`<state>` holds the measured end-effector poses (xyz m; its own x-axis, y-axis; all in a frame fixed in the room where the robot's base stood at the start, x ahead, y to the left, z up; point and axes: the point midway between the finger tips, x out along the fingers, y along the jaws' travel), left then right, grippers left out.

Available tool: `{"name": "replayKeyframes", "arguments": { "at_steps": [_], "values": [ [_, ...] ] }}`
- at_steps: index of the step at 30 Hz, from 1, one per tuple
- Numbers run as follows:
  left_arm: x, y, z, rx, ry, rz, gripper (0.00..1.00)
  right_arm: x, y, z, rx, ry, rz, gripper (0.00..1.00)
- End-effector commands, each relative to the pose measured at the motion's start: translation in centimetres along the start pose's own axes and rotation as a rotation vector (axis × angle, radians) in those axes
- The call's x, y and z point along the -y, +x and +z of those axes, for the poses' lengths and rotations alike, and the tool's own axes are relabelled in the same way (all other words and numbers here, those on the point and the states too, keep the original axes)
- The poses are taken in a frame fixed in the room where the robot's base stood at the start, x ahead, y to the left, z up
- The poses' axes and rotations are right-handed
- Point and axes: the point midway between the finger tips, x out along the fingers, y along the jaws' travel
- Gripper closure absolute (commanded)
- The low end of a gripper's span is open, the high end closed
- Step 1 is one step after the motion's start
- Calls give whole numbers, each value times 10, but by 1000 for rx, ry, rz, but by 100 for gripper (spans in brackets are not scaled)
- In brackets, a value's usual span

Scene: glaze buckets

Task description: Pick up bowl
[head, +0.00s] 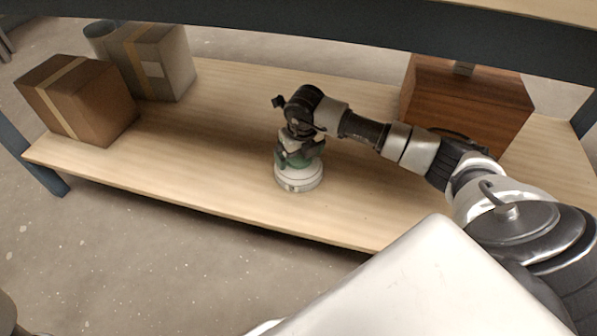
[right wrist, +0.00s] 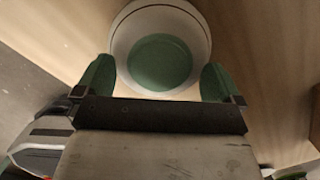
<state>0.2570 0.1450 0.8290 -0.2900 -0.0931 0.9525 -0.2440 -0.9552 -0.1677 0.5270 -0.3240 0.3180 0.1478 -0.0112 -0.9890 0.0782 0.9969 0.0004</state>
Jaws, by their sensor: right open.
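A white bowl (head: 299,177) with a green inside stands upright on a light wooden shelf, near its front edge. My right gripper (head: 297,160) is directly above the bowl and hides part of it. In the right wrist view the same bowl (right wrist: 160,45) shows at the top, with a dark line around its rim. The right gripper's green fingertips (right wrist: 158,80) are open and spread to either side of the bowl's near part. I cannot tell whether they touch it. My left gripper is not in view.
A brown cardboard box (head: 85,100) and a greyer box (head: 155,62) stand on the shelf's left end, with a grey cylinder (head: 100,38) behind. A reddish wooden box (head: 468,100) stands at the right. The upper shelf's dark beam (head: 300,35) crosses above.

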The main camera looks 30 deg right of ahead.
Motion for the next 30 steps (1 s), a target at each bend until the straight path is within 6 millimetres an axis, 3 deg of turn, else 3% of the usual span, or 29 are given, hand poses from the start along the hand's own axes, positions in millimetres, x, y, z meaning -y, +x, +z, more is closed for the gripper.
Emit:
{"name": "replayKeyframes", "arguments": {
  "at_steps": [8, 24, 30],
  "values": [
    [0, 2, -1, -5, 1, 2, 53, 0, 2, 0, 1, 0, 0, 2],
    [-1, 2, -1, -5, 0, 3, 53, 0, 3, 0, -1, 0, -1, 85],
    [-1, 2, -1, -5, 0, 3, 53, 0, 3, 0, -1, 0, -1, 86]
  ]
}}
